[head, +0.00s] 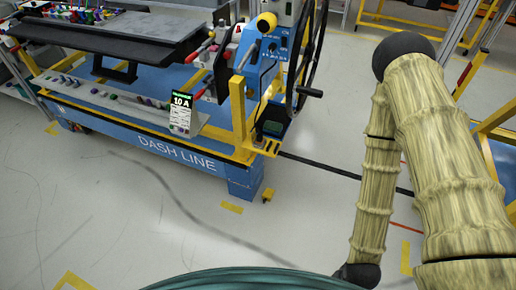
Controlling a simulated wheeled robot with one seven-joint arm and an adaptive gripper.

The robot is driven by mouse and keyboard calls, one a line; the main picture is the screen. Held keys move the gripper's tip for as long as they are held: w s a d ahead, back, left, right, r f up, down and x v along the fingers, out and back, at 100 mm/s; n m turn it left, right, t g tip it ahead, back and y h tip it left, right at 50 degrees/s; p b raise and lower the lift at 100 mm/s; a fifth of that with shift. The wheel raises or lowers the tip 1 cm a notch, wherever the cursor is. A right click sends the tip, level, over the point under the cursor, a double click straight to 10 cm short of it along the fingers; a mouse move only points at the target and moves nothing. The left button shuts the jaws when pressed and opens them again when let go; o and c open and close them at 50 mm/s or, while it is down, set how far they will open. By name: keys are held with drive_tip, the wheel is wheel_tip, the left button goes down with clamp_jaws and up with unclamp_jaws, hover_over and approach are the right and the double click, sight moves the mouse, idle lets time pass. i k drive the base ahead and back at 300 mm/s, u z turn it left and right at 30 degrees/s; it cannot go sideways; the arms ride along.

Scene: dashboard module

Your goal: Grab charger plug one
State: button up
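I cannot clearly make out charger plug one in the head view. A small dark block (271,127) sits in a yellow holder at the right end of the blue bench, but I cannot tell what it is. A white device with a green and black display reading about 1.0 A (180,113) stands at the bench's front edge. My arm, with a bamboo-like texture, fills the right side and bends down to a black joint at the bottom edge. My gripper is not in view.
The blue bench (150,144) marked DASH LINE stands at the upper left, carrying a grey panel (155,25) and small coloured parts. A large dark wheel (314,50) with a crank rises at its right end. The grey floor (110,225) in front is clear.

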sight(260, 140)
drive_tip(key=k, duration=1.05)
drive_tip(key=u, duration=0.7)
drive_tip(key=i, duration=0.65)
drive_tip(key=u, duration=0.75)
drive_tip(key=i, duration=0.7)
drive_tip(key=z, duration=0.45)
drive_tip(key=i, duration=0.7)
drive_tip(key=z, duration=0.55)
